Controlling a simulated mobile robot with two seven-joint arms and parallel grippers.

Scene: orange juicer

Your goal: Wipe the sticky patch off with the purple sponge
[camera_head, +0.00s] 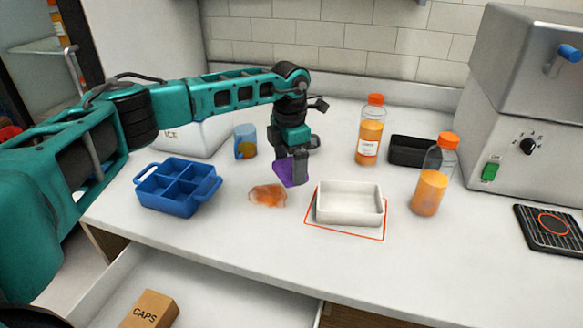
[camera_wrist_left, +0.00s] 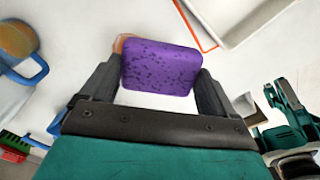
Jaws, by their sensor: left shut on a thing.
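The purple sponge (camera_head: 285,174) is held in my left gripper (camera_head: 298,166), a little above the counter. In the left wrist view the purple sponge (camera_wrist_left: 160,67) sits between the two fingers of my left gripper (camera_wrist_left: 158,85), which are shut on it. The sticky patch (camera_head: 267,196) is an orange-brown smear on the white counter, just to the left and in front of the sponge. In the left wrist view a small part of the sticky patch (camera_wrist_left: 122,42) shows behind the sponge; the rest is hidden. My right gripper is not in view.
A blue divided tray (camera_head: 178,199) stands left of the patch. A white tray (camera_head: 349,217) on a red-outlined square lies to the right. Orange bottles (camera_head: 369,137) (camera_head: 430,190), a cup (camera_head: 245,149) and a black bin (camera_head: 409,157) stand around. An open drawer with a CAPS box (camera_head: 152,311) is below.

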